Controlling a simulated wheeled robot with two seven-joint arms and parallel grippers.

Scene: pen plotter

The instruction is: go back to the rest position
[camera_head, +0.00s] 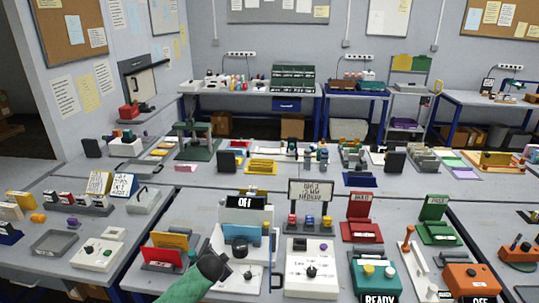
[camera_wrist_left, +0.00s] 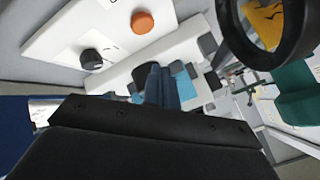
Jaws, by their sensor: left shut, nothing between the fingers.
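My left arm comes in at the bottom of the head view with a green link and a dark wrist. My left gripper (camera_head: 226,259) is in front of a white machine whose dark display (camera_head: 245,203) reads "Off". The machine has a blue part (camera_head: 234,236) and a black knob (camera_head: 240,249) beside the gripper. In the left wrist view the left gripper (camera_wrist_left: 158,84) is shut and empty, its fingers together. A white panel there has a black knob (camera_wrist_left: 92,60) and an orange button (camera_wrist_left: 143,22). My right gripper is in neither view.
A white control box (camera_head: 311,272) stands to the right, then a teal box (camera_head: 375,279) reading "READY" and an orange box (camera_head: 470,281). Left are a folder rack with red and yellow folders (camera_head: 168,247) and another white box (camera_head: 95,254). A grey tray (camera_head: 55,243) lies farther left.

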